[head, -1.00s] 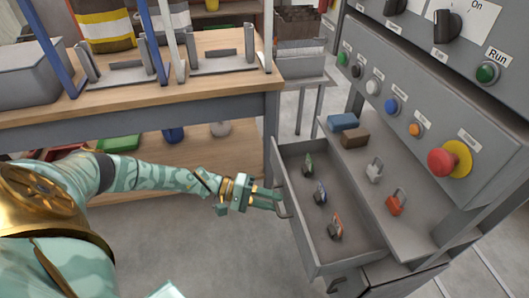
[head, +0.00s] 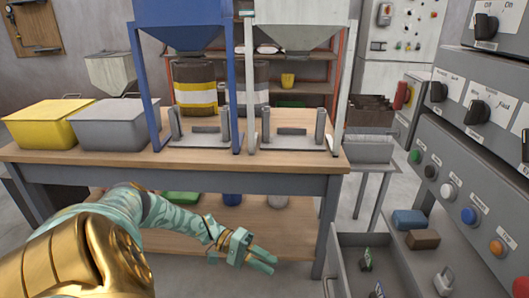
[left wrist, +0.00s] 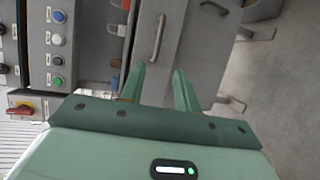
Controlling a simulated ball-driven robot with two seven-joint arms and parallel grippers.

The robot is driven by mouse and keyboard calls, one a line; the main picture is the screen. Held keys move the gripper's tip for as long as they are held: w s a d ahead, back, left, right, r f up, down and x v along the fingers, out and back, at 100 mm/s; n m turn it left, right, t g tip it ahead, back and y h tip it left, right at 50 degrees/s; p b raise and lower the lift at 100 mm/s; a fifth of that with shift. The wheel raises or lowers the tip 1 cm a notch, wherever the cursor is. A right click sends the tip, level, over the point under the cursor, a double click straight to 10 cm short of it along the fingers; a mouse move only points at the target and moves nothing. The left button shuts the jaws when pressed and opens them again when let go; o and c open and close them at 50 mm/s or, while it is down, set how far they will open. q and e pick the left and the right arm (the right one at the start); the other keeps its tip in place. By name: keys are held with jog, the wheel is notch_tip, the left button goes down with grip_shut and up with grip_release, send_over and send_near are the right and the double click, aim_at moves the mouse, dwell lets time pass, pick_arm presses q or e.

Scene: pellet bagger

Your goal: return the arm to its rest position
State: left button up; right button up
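My left arm comes in from the left in the head view, bent low in front of the wooden workbench (head: 75,157). My left gripper (head: 272,264) hangs near the bench's right front leg, left of the open drawer (head: 385,241), and is apart from it. In the left wrist view its two fingers (left wrist: 159,80) stand apart with nothing between them. A drawer front with a handle (left wrist: 158,38) lies beyond the fingertips. My right gripper does not show.
The grey control console (head: 440,150) stands at the right, with buttons and knobs. A blue block (head: 409,219) and a brown block (head: 422,239) lie on its ledge. A yellow bin (head: 45,122) and grey bin (head: 120,122) stand on the bench. Bare floor shows in the left wrist view.

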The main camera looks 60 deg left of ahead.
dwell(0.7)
